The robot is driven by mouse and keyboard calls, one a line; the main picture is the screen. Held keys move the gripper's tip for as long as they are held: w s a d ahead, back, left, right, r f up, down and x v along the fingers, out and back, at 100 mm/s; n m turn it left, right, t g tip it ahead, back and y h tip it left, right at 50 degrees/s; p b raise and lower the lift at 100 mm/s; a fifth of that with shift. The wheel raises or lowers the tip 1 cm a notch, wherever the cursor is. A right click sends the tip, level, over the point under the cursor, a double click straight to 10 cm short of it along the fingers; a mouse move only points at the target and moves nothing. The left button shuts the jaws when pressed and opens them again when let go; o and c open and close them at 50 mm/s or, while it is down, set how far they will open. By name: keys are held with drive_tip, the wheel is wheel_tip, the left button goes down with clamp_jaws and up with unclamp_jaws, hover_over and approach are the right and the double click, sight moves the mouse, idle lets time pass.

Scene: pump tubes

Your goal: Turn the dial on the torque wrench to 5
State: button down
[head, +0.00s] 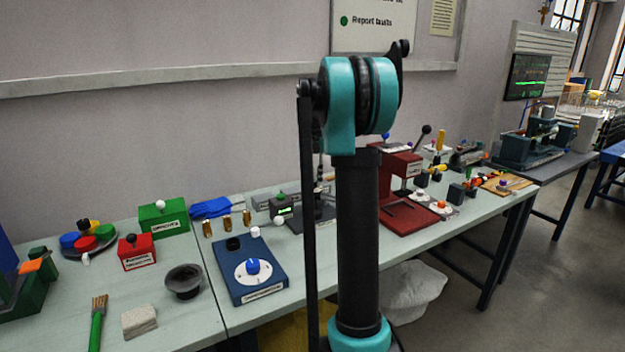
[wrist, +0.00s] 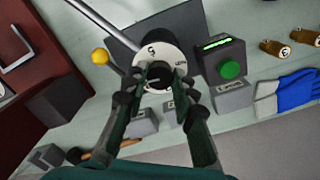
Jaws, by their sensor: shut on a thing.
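The torque wrench's dial shows in the wrist view as a black knob (wrist: 155,92) in front of a round white face (wrist: 168,55) with dark markings. A mark that looks like a 5 is near the top of the face. My gripper (wrist: 160,78) has one finger on each side of the knob and is shut on it. The fingers hide the lower part of the face, and I cannot tell which mark the knob points at. In the head view my arm hides my gripper and most of the dark wrench stand (head: 312,215).
In the wrist view a grey box with a green button (wrist: 230,69) is close to the right of the dial. A metal rod (wrist: 98,18) and a yellow ball (wrist: 100,57) are to its left. In the head view a blue dial box (head: 253,270) and a red press (head: 400,215) stand nearby.

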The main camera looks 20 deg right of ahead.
sight(312, 181)
drive_tip(key=m, duration=0.4)
drive_tip(key=shift+m, duration=0.3)
drive_tip(key=m, duration=0.3)
drive_tip(key=shift+w+m, duration=0.1)
drive_tip(key=shift+m, duration=0.3)
drive_tip(key=m, duration=0.4)
drive_tip(key=shift+m, duration=1.9)
drive_tip(key=c, duration=1.2)
unclamp_jaws()
wheel_tip(312, 181, up, 12)
drive_tip(key=shift+r, duration=0.1)
